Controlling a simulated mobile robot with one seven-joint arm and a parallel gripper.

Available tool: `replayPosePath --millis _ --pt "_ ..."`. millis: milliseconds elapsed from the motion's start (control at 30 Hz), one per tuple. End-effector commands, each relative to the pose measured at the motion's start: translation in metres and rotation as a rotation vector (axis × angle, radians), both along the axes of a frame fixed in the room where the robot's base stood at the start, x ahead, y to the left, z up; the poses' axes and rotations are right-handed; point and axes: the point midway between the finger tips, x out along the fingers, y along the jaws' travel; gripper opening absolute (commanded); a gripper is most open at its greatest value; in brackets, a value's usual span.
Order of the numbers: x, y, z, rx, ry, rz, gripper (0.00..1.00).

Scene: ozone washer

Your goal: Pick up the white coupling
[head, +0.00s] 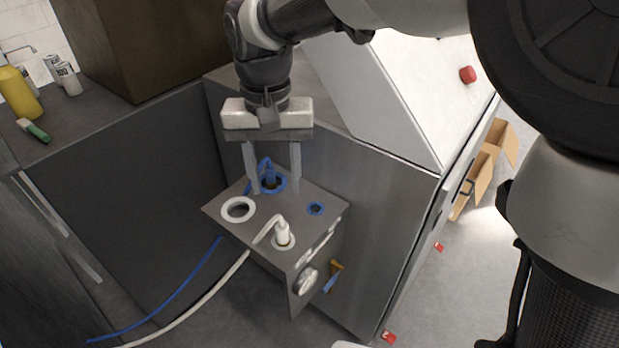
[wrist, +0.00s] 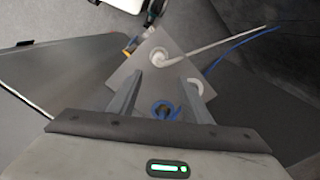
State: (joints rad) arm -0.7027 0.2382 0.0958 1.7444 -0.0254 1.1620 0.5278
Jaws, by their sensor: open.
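The white coupling (head: 283,236) stands in a white ring near the front edge of a grey box top (head: 262,215). A white hose bends over to the left from it. It also shows in the wrist view (wrist: 160,56), beyond the fingertips. My gripper (head: 273,190) points down over the rear of the box, its two fingers apart with nothing held. In the head view it is behind the white coupling. A blue coupling (head: 268,179) in a blue ring appears between the fingers in the head view; I cannot tell its exact gap from them. My fingers also show in the wrist view (wrist: 160,76).
An empty white ring (head: 238,209) and a small blue ring (head: 316,209) are on the box top. A metal cabinet (head: 385,220) stands to the right. A blue hose (head: 180,290) and a white hose (head: 205,304) run left. Bottles (head: 20,92) stand on the left counter.

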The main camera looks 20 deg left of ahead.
Motion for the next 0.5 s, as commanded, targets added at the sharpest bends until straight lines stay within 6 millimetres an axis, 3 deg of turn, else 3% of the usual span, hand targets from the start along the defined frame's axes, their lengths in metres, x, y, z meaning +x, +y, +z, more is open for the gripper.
replayPosePath --millis 33,300,500 --pt "-0.001 0.000 -0.016 -0.003 0.004 0.001 0.45" --pt "0.000 0.000 -0.072 -0.001 0.002 0.002 0.45" --pt "0.000 0.000 -0.091 0.001 0.000 0.002 0.45"
